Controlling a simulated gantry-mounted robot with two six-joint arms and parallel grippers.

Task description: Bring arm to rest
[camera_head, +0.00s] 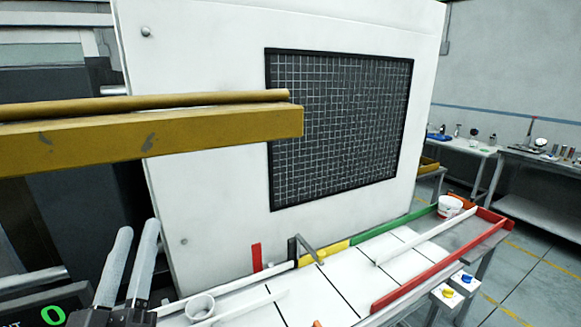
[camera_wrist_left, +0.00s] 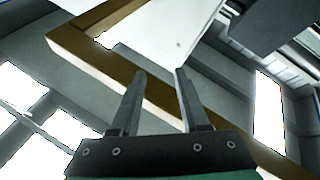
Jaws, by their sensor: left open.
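My left gripper (camera_head: 138,228) is at the lower left of the head view, with its two pale fingers pointing up and apart. In the left wrist view the same gripper (camera_wrist_left: 160,72) is open, with a clear gap and nothing between the fingers. In the head view it is left of the work table (camera_head: 328,287). I see no contact with any object. My right gripper is in neither view.
A yellow-brown beam (camera_head: 150,136) crosses above the gripper; I cannot tell whether it is mine. A white cabinet with a dark grid panel (camera_head: 340,125) stands behind the table. A white cup (camera_head: 200,306) and a white tub (camera_head: 450,206) stand at the table's ends.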

